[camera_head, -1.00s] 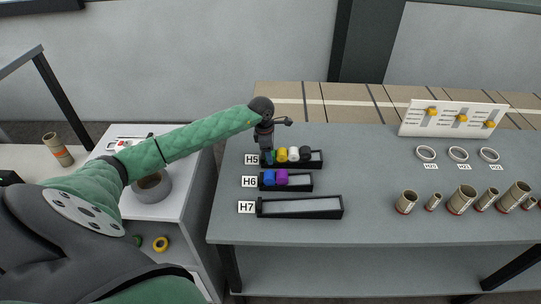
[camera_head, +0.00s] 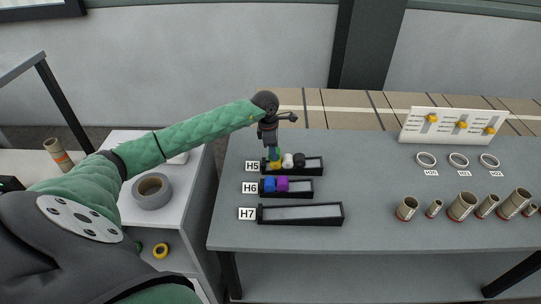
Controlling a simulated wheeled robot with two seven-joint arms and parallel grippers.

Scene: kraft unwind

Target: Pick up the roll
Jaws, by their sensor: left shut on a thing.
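My left gripper (camera_head: 272,147) points down over the left end of the tray marked H5 (camera_head: 312,167). It is shut on a small green-blue roll (camera_head: 273,154), which shows just below the fingers, in front of or above the yellow roll (camera_head: 277,164). Whether it is fully clear of the tray is hard to tell. A white roll (camera_head: 287,160) and a black roll (camera_head: 299,160) stand in the same tray, right of the yellow one. My right gripper is not in view.
Tray H6 (camera_head: 305,190) holds a blue roll (camera_head: 269,184) and a purple roll (camera_head: 282,183). Tray H7 (camera_head: 300,222) is empty. Several cardboard cores (camera_head: 462,206) and white rings (camera_head: 458,160) occupy the table's right side.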

